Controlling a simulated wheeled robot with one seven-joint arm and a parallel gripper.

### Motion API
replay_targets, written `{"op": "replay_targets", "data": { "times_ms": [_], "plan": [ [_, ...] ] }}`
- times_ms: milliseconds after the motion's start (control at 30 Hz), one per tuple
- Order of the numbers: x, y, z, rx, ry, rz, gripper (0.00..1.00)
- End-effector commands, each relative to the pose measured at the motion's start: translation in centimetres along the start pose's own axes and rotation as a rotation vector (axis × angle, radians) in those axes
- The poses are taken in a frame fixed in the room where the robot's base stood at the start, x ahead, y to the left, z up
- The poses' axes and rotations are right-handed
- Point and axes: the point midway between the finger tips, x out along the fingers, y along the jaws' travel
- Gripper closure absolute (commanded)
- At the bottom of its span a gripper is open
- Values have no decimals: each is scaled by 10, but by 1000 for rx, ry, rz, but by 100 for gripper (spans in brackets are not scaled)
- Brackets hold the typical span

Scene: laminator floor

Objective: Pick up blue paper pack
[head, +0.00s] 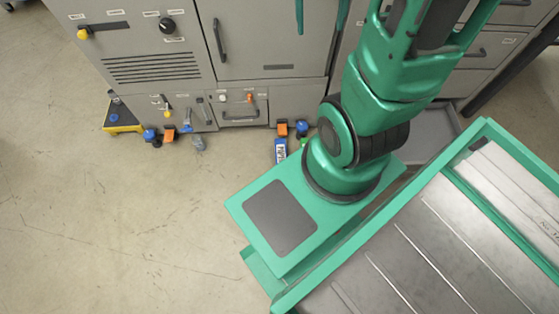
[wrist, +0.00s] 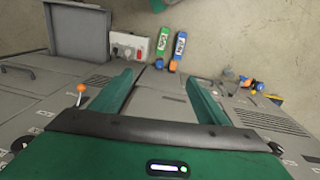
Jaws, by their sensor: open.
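The blue paper pack (wrist: 180,47), narrow with a white label, lies on the floor beyond my fingertips in the wrist view. Its near end is beside an orange piece at the foot of the machine. In the head view the blue pack (head: 280,151) is on the floor at the machine's front, just left of my arm. A similar green pack (wrist: 162,42) lies beside it, to its left in the wrist view. My gripper (wrist: 159,75) is open and empty, its two green fingers wide apart and short of the packs. It is out of the head view.
The grey machine (head: 150,65) with knobs and handles stands close by my gripper. A white box with a red part (wrist: 130,46) and a grey tray (wrist: 78,28) are left of the packs. A yellow-edged platform (head: 122,122) sits at the machine's left. Open floor (head: 120,230) lies in front.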

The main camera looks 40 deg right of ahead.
Motion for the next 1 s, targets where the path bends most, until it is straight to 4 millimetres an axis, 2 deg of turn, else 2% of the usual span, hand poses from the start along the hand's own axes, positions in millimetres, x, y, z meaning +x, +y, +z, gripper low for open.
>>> {"op": "replay_targets", "data": {
  "times_ms": [33,200,367,500,667,800,1000],
  "plan": [
    [12,-4,-14,-2,-6,11,31],
    [52,-19,-62,-12,2,34,31],
    [98,-34,-100,-21,7,48,31],
    [146,-49,-128,-33,9,54,31],
    [206,-65,-153,-43,11,53,31],
    [264,-79,-167,-49,12,48,31],
    [352,-99,-174,-55,10,31,31]
  ]
}}
